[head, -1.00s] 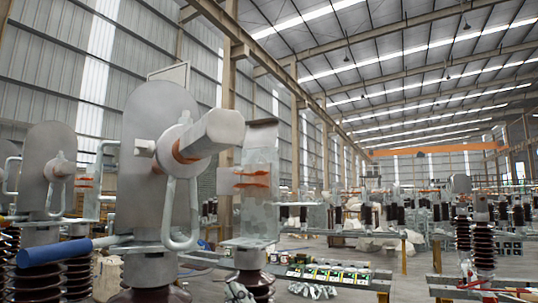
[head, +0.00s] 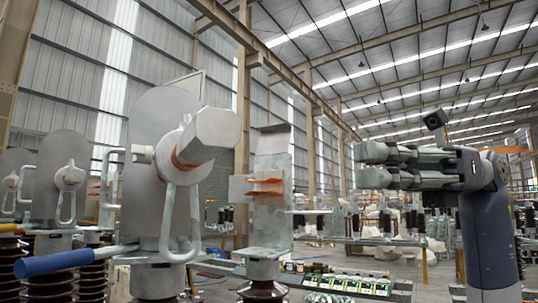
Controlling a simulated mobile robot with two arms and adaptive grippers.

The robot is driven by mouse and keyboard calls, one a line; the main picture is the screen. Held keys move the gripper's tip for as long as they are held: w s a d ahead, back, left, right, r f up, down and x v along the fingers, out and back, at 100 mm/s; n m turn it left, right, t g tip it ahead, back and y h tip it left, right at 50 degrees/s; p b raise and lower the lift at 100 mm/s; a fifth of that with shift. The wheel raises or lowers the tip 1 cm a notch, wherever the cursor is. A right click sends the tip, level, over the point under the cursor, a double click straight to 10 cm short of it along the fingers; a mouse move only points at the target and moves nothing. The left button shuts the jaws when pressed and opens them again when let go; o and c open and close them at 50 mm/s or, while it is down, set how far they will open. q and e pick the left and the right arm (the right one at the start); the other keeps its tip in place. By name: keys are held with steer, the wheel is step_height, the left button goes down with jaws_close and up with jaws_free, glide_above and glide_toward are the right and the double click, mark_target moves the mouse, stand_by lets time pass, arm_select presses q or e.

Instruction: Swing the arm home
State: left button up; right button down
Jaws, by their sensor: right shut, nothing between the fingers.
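The nearest isolator has a tall grey rounded plate (head: 155,130) and a thick grey arm (head: 215,128) that juts toward me and to the right. A bent grey rod loop (head: 168,225) hangs below the arm's hub. A blue-gripped handle (head: 55,262) sticks out at lower left. To the right stands a pale contact post with copper-coloured fingers (head: 265,187); a visible gap lies between it and the arm's end. My right gripper (head: 362,164) is shut and empty, pointing left, to the right of the contact post and apart from it. My left gripper is not in view.
Similar isolators (head: 68,180) stand in a row at the left. Brown ribbed insulators (head: 262,291) carry the metal parts. A bench with small boxes (head: 345,284) lies behind. Open space shows between the contact post and my right gripper.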

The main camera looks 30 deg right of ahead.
arm_select(q)
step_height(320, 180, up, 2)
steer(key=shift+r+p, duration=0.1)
steer(key=shift+p, duration=1.05)
arm_select(e)
steer(key=a, duration=1.3)
steer(key=shift+a, duration=0.4)
